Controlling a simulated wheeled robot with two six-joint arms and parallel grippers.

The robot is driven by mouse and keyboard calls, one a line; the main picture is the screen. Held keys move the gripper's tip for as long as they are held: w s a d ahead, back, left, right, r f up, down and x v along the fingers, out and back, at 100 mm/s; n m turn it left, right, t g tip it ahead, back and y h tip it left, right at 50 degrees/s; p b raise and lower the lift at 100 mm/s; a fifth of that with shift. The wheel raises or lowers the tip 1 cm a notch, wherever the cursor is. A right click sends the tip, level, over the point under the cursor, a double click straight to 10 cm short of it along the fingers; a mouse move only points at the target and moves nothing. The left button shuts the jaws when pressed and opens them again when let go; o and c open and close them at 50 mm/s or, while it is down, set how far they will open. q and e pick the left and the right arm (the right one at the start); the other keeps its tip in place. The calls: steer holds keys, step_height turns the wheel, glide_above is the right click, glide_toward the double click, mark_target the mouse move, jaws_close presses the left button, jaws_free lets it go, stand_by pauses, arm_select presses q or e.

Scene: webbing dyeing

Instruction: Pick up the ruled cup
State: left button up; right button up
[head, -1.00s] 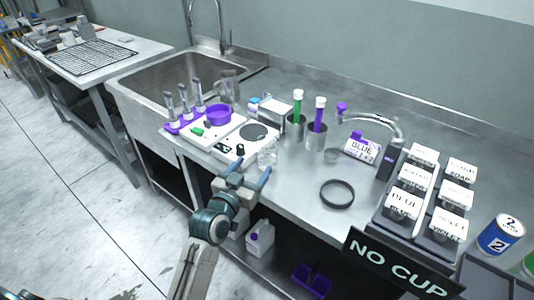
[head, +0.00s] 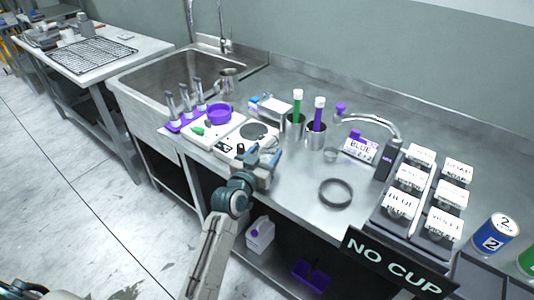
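The clear ruled cup (head: 267,151) stands near the front edge of the steel counter, just right of the white hotplate. Only a little of it shows, because my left gripper (head: 264,160) covers most of it; its rulings are too small to read. My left gripper is at the cup from the front, with its fingertips around or right beside it. Whether the fingers touch the cup is hidden. My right gripper is not in view.
A hotplate (head: 243,144) and purple rack (head: 186,122) lie left. Metal cups with green (head: 297,108) and purple (head: 318,116) tubes stand behind. A black ring (head: 336,192) lies right, near the "NO CUP" sign (head: 398,265) and labelled jars (head: 400,205).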

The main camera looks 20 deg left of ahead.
mark_target(264, 144)
arm_select(q)
steer(key=c, duration=0.4)
steer(key=shift+r, duration=0.1)
